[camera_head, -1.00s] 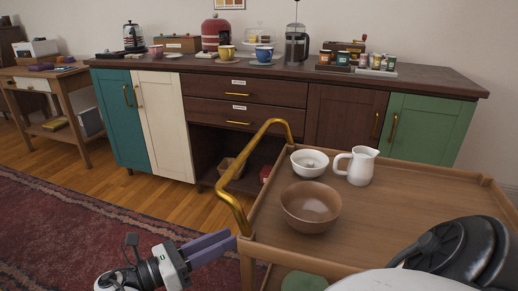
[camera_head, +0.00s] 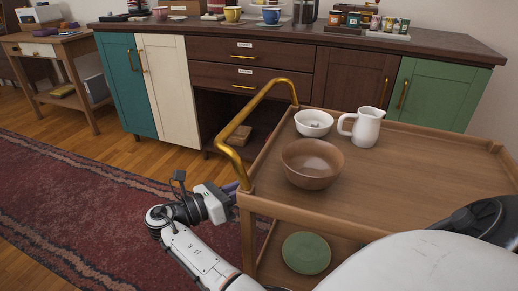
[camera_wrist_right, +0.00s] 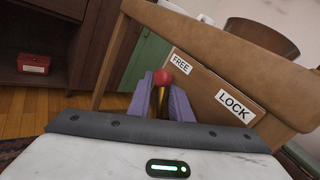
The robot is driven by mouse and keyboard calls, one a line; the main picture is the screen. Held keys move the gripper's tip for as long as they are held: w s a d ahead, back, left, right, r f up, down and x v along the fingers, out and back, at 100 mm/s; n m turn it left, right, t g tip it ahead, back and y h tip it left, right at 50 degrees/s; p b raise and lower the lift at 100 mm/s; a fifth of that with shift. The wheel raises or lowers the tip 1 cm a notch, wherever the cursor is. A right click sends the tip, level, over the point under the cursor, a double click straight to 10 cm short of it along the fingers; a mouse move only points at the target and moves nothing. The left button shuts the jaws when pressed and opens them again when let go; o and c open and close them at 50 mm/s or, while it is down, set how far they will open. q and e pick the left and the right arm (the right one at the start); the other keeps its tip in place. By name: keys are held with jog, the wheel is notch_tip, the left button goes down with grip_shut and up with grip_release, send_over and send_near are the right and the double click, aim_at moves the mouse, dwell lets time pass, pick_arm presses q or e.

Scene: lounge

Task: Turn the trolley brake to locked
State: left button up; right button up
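The wooden trolley (camera_head: 318,219) stands at centre right with a brass handle (camera_head: 231,160) at its left end. In the right wrist view, the brake lever (camera_wrist_right: 162,78) has a red knob on a brass stem. The knob is beside the FREE label (camera_wrist_right: 181,64); the LOCK label (camera_wrist_right: 234,107) is farther right on the trolley's end. My right gripper (camera_head: 235,187) is at the trolley's left near corner, its tips partly hidden there. In its wrist view, the purple fingers (camera_wrist_right: 161,92) stand on both sides of the stem and appear closed on it. My left gripper is out of view.
On the trolley top are a brown bowl (camera_head: 312,163), a white bowl (camera_head: 313,123) and a white jug (camera_head: 365,127). A green plate (camera_head: 306,253) is on its lower shelf. Cabinets (camera_head: 250,77) stand behind. The rug (camera_head: 90,200) at left is clear.

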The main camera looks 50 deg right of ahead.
grip_shut()
dwell(1.1)
pick_arm(q)
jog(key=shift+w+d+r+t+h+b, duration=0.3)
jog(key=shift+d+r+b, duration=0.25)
jog(key=shift+b, duration=0.25)
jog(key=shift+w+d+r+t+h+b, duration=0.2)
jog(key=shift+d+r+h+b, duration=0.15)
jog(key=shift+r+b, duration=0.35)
pick_arm(e)
jog(key=shift+s+a+r+m+g+h, duration=0.15)
jog(key=shift+a+r+m+g+h, duration=0.25)
jog(key=shift+m+g+h, duration=0.45)
jog(key=shift+s+a+r+m+g+h, duration=0.2)
jog(key=shift+a+r+m+g+h, duration=0.2)
jog(key=shift+m+h, duration=0.55)
jog(key=shift+s+a+r+m+g+h, duration=0.15)
jog(key=shift+a+r+m+g+h, duration=0.35)
jog(key=shift+m, duration=0.7)
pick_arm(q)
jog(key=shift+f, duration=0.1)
pick_arm(e)
jog(key=shift+d+f, duration=0.15)
jog(key=shift+f, duration=0.05)
